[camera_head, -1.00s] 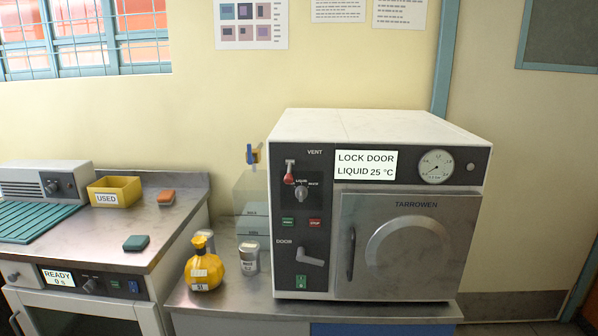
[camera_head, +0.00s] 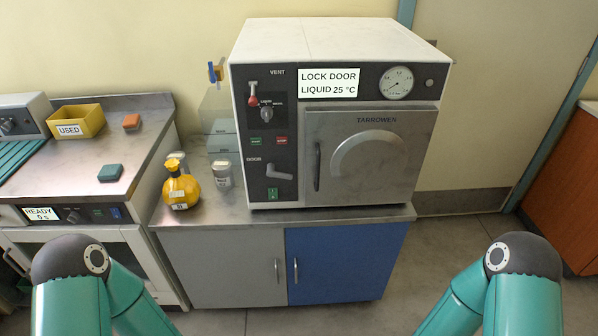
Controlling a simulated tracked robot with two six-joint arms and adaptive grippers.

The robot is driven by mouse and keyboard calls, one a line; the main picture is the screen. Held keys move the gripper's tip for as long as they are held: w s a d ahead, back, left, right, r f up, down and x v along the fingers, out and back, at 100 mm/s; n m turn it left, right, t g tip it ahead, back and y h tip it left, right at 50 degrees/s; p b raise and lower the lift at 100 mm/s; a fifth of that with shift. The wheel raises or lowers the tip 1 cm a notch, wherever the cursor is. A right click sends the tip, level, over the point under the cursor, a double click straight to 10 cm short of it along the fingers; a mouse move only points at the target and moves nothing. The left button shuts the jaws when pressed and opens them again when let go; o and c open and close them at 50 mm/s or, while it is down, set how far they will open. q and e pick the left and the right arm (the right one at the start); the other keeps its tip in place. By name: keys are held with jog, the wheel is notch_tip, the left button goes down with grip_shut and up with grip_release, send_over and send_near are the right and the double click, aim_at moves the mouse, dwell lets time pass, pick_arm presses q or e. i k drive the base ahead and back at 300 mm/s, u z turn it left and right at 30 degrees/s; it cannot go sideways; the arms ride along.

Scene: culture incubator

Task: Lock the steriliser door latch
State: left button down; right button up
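The steriliser (camera_head: 335,52) stands on the counter in the head view, with its grey door (camera_head: 366,155) closed flush in the frame. The display (camera_head: 329,83) reads "LOCK DOOR LIQUID 25 °C". The door latch, a grey lever (camera_head: 279,171) under the word DOOR, sits on the dark panel left of the door and slants down to the right. A dark vertical handle (camera_head: 317,167) is on the door's left side. My two teal arms show at the bottom left and bottom right, well short of the steriliser. Neither gripper is in view.
A yellow flask (camera_head: 181,190) and a grey-lidded container (camera_head: 222,174) stand left of the steriliser on the counter (camera_head: 228,209). A red-handled vent lever (camera_head: 253,97) is above the latch. The floor before the cabinet is clear.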

aim_at(271, 173)
jog(key=u, duration=1.1)
jog(key=i, duration=0.1)
jog(key=z, duration=2.7)
jog(key=k, duration=0.95)
jog(key=u, duration=1.6)
jog(key=i, duration=1)
jog(key=u, duration=0.05)
